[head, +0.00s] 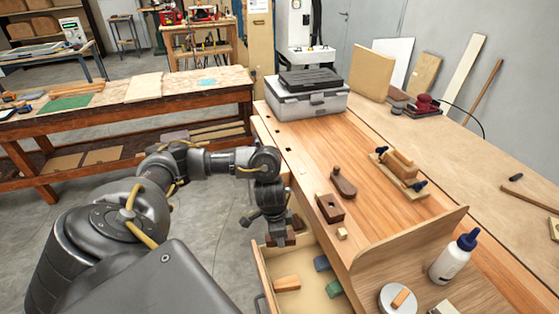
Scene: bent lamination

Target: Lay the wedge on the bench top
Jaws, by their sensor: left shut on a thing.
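My left gripper (274,222) points down above the open drawer (304,252), beside the left edge of the bench top (312,150). It is shut on a dark brown wooden piece, which I take to be the wedge (289,239). The fingers partly hide the piece, so its full shape cannot be told. The piece is lower than the bench top and off its left side. My right gripper is not in view.
The drawer holds an orange-brown block (287,284), a blue block (322,263) and a green block (334,288). On the bench stand a dark hollow block (330,208), a small plane-like tool (343,182), a clamped piece (400,165) and a grey case (305,101). The bench's middle is clear.

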